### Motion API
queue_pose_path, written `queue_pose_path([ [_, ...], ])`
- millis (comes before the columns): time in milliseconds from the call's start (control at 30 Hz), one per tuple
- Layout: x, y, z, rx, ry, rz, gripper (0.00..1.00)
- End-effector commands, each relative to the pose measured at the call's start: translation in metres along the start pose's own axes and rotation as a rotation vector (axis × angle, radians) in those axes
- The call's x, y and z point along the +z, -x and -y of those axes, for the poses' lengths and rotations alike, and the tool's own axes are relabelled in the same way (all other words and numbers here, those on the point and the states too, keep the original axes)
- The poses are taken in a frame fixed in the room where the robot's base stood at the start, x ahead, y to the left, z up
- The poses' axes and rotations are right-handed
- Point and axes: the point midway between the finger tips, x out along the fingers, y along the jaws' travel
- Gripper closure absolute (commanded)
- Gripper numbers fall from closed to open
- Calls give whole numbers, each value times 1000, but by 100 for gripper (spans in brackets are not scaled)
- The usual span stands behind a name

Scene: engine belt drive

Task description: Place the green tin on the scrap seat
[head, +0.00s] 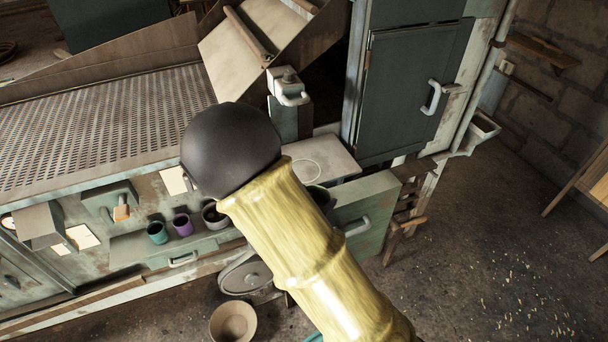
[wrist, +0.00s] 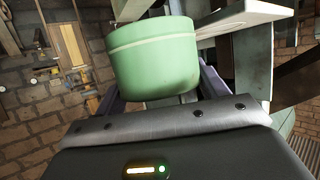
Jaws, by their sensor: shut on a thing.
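The green tin (wrist: 155,62) fills the upper middle of the wrist view, pale green with a lighter band. My gripper (wrist: 157,92) is shut on it, with parts of the fingers showing at its sides. In the head view my yellow arm and black ball joint hide the gripper and most of what it holds. A pale flat plate with a thin ring outline (head: 312,169) lies just right of my arm; it may be the scrap seat, but I cannot tell for sure. I cannot tell the gap between tin and plate.
A teal cup (head: 157,233), a purple cup (head: 182,224) and a grey cup (head: 213,214) stand on a ledge left of my arm. A green cabinet (head: 408,90) stands behind right. A bowl (head: 233,322) is on the floor. Open floor lies at right.

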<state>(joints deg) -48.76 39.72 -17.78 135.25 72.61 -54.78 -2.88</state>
Motion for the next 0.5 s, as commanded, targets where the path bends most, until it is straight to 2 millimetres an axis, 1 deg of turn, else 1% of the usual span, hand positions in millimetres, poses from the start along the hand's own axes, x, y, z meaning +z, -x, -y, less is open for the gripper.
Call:
queue_pose_path([
  [33, 2, -9, -3, -17, 13, -2, 51],
  [267, 17, -44, -9, -141, 65, 1, 51],
  [367, 27, -60, -12, -202, 91, 3, 51],
  [467, 42, -77, -17, -269, 119, 3, 51],
  [500, 49, -84, -19, -298, 133, 3, 51],
])
